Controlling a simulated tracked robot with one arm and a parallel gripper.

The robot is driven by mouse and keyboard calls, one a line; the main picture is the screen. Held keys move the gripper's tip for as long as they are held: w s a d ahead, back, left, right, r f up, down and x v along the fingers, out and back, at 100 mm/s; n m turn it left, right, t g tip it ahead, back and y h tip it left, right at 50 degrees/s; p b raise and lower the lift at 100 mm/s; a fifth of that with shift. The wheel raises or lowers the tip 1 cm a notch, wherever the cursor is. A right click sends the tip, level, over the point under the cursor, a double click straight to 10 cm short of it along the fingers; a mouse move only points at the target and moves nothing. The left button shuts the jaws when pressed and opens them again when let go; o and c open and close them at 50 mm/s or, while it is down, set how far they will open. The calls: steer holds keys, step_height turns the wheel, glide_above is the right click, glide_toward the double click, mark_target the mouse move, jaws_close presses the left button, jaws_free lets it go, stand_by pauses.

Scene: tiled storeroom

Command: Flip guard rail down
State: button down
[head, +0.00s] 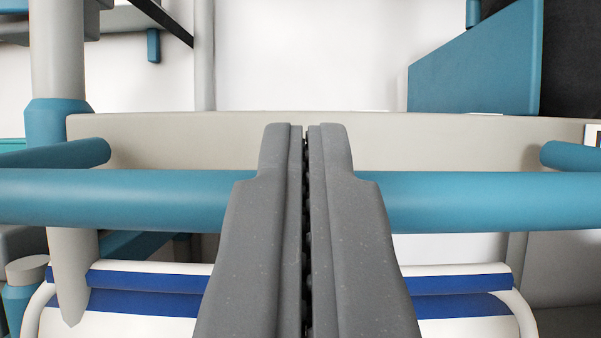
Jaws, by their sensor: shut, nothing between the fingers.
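The guard rail (490,200) is a thick teal bar that runs across the whole picture. Shorter teal bars show just above it at the left (60,153) and the right (575,155). My gripper (305,128) is shut and empty, with its two grey fingers side by side in the middle of the view. The fingers lie across the rail in the picture and hide its middle part. I cannot tell whether they touch it.
A beige board (180,138) spans the view behind the rail. A grey post with a teal collar (58,118) stands at the left. A white and blue striped item (150,293) lies below the rail. A teal panel (475,70) is at the upper right. White surface shows beyond.

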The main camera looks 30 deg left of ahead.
steer(key=s+d+f+p, duration=0.2)
steer(key=s+d, duration=0.2)
steer(key=s, duration=0.4)
steer(key=shift+d, duration=0.35)
stand_by(0.4)
